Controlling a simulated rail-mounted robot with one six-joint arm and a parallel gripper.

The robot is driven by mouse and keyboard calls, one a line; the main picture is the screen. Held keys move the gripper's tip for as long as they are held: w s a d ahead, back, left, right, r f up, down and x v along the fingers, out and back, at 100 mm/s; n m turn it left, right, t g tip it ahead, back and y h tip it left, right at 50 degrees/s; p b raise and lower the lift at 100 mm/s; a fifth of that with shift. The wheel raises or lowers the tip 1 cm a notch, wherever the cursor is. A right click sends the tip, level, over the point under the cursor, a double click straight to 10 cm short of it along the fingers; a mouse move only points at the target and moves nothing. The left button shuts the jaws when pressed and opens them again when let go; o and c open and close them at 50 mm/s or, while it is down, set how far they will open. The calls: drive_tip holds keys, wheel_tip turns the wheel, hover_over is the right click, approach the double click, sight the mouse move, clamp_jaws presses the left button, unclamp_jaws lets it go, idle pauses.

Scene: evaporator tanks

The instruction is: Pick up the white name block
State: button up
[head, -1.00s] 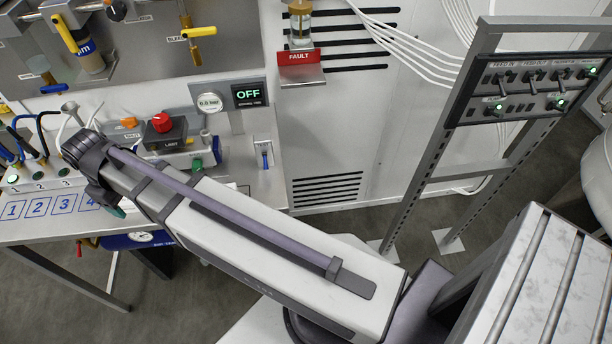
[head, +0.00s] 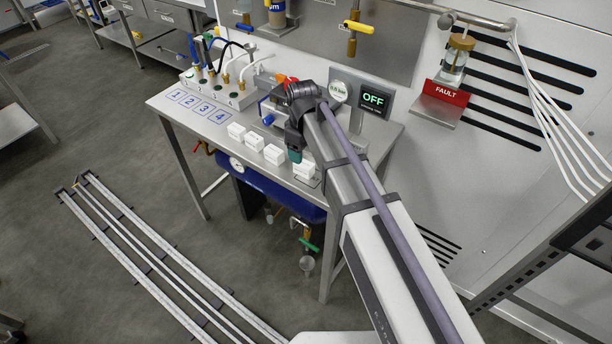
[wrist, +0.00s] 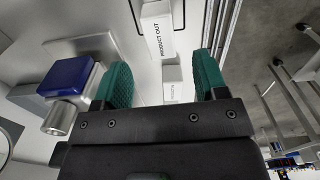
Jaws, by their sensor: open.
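Several white name blocks stand in a row along the front of the steel table; one is the leftmost block (head: 236,131), and the nearest block (head: 306,170) is beside my gripper (head: 294,152). In the wrist view my gripper (wrist: 163,80) is open, with green fingers apart. Between and beyond the fingers are a white block marked PRODUCT OUT (wrist: 158,38) and a smaller-looking white block (wrist: 172,88) whose lettering is too small to read. Neither is gripped. The arm partly hides the right end of the table in the head view.
The table (head: 180,120) carries numbered squares 1 to 4 (head: 200,106) and a manifold with hoses (head: 215,88). A blue-topped fitting (wrist: 68,80) is left of the fingers in the wrist view. A blue tank (head: 255,185) is under the table.

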sight(304, 163)
wheel_tip(304, 163, down, 7)
drive_tip(key=b, duration=0.5)
drive_tip(key=shift+d+f+b, duration=0.1)
drive_tip(key=shift+f+b, duration=0.05)
drive_tip(key=shift+b, duration=0.2)
drive_tip(key=shift+s+r, duration=0.1)
drive_tip(key=shift+r, duration=0.15)
drive_tip(key=c, duration=1)
